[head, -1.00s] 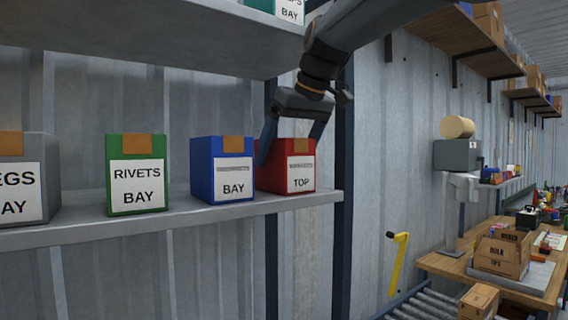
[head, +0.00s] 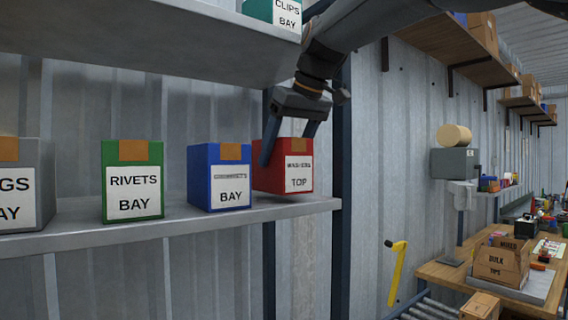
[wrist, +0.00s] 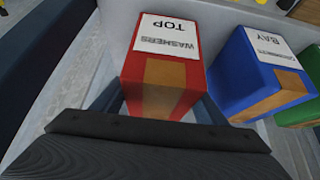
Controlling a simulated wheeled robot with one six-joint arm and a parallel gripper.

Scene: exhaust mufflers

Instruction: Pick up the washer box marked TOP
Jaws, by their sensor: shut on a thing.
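The red washer box (head: 298,178) has a white label reading WASHERS TOP and an orange-brown patch. In the head view it is at the right end of the middle shelf (head: 170,225), upright and apparently just above the shelf surface. My gripper (head: 291,150) comes down from above and is shut on the red box, one finger on each side. In the wrist view the red box (wrist: 161,65) sits between the fingers, label readable upside down. The fingertips are partly hidden.
A blue BAY box (head: 220,180) stands close left of the red box. A green RIVETS BAY box (head: 133,182) and a grey box (head: 22,185) stand further left. An upper shelf (head: 130,30) holds a teal CLIPS box (head: 276,12). A dark post (head: 340,190) is just right.

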